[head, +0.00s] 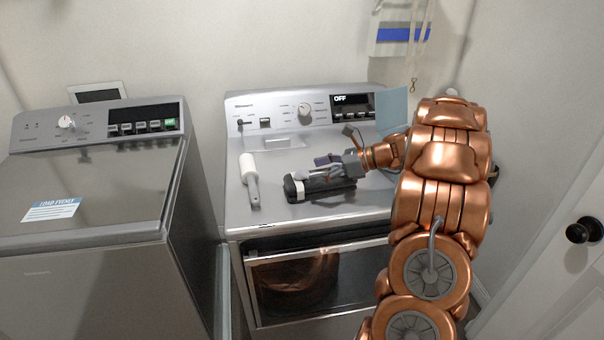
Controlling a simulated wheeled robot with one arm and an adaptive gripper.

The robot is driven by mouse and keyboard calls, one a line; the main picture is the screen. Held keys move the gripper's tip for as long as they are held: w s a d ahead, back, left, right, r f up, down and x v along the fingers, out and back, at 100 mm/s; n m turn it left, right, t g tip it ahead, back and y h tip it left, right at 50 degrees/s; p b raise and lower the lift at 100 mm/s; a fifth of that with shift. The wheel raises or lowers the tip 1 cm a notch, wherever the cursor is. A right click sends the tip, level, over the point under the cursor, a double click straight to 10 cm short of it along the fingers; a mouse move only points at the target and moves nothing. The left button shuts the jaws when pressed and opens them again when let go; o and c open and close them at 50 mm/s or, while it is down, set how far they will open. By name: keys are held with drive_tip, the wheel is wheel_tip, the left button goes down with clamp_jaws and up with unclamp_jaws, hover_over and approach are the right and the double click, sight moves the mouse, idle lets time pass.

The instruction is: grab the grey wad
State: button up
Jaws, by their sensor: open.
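My gripper (308,177) is open over the dryer top, pointing left. Its fingers are just above or beside a dark grey-black elongated object (322,190) lying on the dryer top. I cannot tell whether they touch it. I cannot clearly make out a separate grey wad; it may be hidden by the gripper or too small to tell from the dark object.
A white roller with a grey handle (250,178) lies left of the gripper on the dryer top (370,202). The control panel (290,110) rises behind. A washer (90,190) with its lid shut stands left. A wall is close on the right.

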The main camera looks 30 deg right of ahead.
sight(306, 172)
drive_tip(key=shift+p+x, duration=0.6)
drive_tip(key=shift+x, duration=1.5)
drive_tip(key=shift+w+d, duration=0.1)
drive_tip(key=shift+c, duration=0.4)
drive_tip(key=c, duration=0.7)
